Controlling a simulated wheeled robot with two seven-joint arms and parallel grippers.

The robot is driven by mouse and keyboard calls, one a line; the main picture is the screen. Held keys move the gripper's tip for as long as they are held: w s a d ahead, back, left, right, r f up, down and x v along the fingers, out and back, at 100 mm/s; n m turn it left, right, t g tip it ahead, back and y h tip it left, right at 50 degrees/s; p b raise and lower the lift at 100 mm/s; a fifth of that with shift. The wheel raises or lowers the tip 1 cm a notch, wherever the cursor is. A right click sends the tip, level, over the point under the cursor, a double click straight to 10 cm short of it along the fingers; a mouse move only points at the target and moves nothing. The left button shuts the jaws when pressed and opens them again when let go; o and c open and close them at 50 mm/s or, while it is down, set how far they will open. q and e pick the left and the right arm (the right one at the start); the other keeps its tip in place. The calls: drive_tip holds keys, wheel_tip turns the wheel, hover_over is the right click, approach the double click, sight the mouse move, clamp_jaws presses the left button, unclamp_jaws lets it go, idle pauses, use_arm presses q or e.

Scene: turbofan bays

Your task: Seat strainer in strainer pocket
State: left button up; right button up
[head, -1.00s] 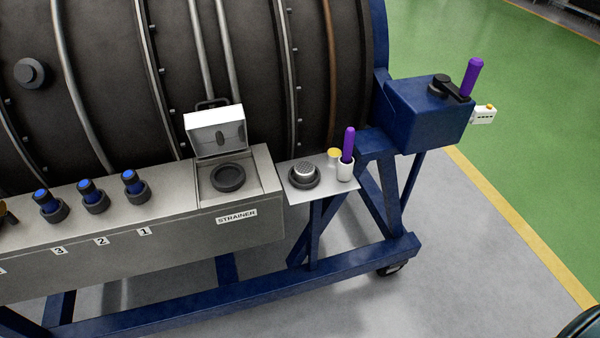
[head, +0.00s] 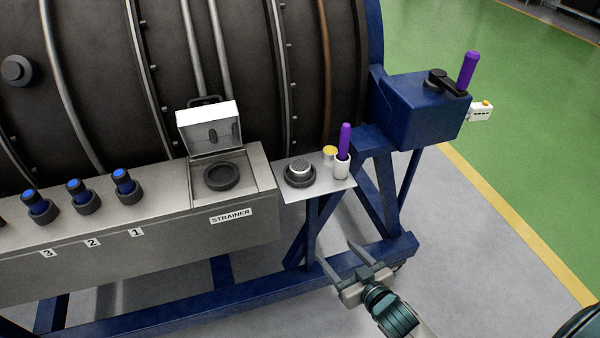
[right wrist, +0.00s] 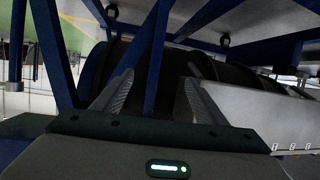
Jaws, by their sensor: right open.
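The strainer (head: 299,170), a short cylinder with a light mesh top, stands upright in a dark ring on the small side shelf (head: 322,186). The strainer pocket (head: 222,177) is a dark round recess in the bench top, behind the STRAINER label (head: 231,216). Its lid (head: 208,128) stands open. My right gripper (head: 341,255) is open and empty, in front of and below the shelf, apart from the strainer. In the right wrist view its two fingers (right wrist: 152,95) are spread with nothing between them. My left gripper is out of view.
A purple-handled tool in a white cup (head: 342,168) and a yellow-topped container (head: 329,153) stand on the shelf beside the strainer. Several blue-topped plugs (head: 124,183) sit along the bench. Blue frame legs (head: 382,195) rise behind my right gripper.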

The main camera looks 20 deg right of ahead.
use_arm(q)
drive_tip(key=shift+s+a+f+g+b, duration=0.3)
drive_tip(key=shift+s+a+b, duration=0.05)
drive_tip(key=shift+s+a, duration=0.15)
use_arm(e)
wheel_tip(320, 180, up, 18)
drive_tip(key=a+t+y, duration=0.1)
drive_tip(key=t, duration=0.2)
drive_tip(key=shift+s+a+r+y, duration=0.2)
drive_tip(key=shift+s+a+y, duration=0.05)
drive_tip(key=shift+s+y, duration=0.15)
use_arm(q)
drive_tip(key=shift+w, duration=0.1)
use_arm(e)
drive_tip(key=shift+w, duration=0.1)
drive_tip(key=p, duration=0.2)
approach(300, 170)
drive_tip(key=d+x, duration=0.1)
drive_tip(key=x, duration=0.2)
drive_tip(key=shift+w+a+r, duration=0.2)
drive_tip(key=shift+w+a, duration=0.1)
drive_tip(key=shift+a, duration=0.15)
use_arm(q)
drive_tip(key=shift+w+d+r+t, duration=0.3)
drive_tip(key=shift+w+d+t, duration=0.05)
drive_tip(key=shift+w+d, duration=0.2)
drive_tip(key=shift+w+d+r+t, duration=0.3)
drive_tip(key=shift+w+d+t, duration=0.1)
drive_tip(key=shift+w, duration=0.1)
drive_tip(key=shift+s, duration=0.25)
